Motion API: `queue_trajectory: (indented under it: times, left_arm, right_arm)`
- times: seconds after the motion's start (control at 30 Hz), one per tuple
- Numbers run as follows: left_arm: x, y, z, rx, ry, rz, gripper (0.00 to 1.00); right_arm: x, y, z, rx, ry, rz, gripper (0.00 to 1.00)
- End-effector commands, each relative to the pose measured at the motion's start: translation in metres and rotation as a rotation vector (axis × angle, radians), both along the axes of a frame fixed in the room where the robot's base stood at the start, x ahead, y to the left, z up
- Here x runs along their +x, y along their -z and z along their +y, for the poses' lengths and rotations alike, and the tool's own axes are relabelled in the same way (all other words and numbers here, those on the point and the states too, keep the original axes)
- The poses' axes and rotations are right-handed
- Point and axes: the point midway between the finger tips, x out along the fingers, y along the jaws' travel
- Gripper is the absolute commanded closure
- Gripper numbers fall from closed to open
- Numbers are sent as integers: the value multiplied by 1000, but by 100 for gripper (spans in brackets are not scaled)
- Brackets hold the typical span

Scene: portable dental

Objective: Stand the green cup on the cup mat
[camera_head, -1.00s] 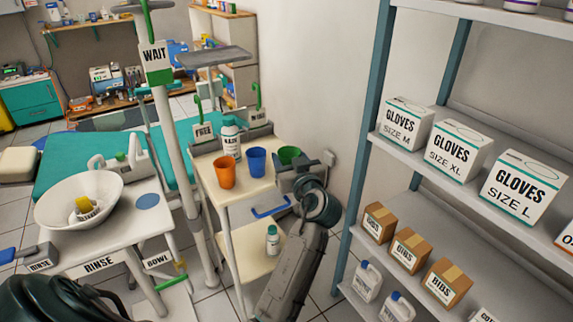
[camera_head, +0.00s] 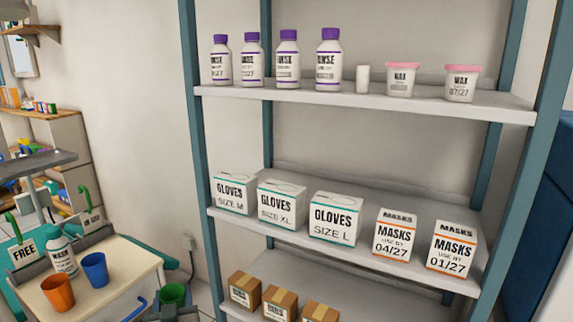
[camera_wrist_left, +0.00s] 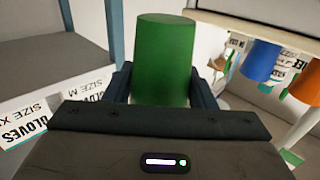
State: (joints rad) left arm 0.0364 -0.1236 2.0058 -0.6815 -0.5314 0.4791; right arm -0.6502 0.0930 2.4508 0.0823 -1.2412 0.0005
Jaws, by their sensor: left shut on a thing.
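The green cup (camera_head: 172,293) is low in the head view, just right of the cart top. My left gripper (camera_head: 174,308) is shut on it, though only its upper part shows at the bottom edge. In the left wrist view, the green cup (camera_wrist_left: 165,58) stands between the two dark fingers (camera_wrist_left: 164,86) and hides whatever is behind it. That view is upside down, so the cup looks roughly upright. The cup mat is not in view. My right gripper is not in view.
The cart top (camera_head: 100,300) holds an orange cup (camera_head: 58,294), a blue cup (camera_head: 95,269) and a wash bottle (camera_head: 62,256). A tall shelf (camera_head: 350,98) with bottles, glove boxes and mask boxes stands at the right. A wall (camera_head: 130,120) is behind the cart.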

Motion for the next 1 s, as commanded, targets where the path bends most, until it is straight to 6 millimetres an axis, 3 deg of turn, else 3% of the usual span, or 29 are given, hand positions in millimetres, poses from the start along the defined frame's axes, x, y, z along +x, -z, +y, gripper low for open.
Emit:
queue_trajectory:
  times: [0.2,0.53,0.77,1.0]
  left_arm:
    - [-25,9,-33,-4,174,0,71]
    - [-65,2,-63,-4,327,-1,71]
    - [-77,-18,-64,-1,329,2,71]
    - [-96,-40,-64,0,333,2,71]
  right_arm:
    - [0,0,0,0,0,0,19]
    - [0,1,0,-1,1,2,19]
    - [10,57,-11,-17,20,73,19]
    - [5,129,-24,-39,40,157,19]
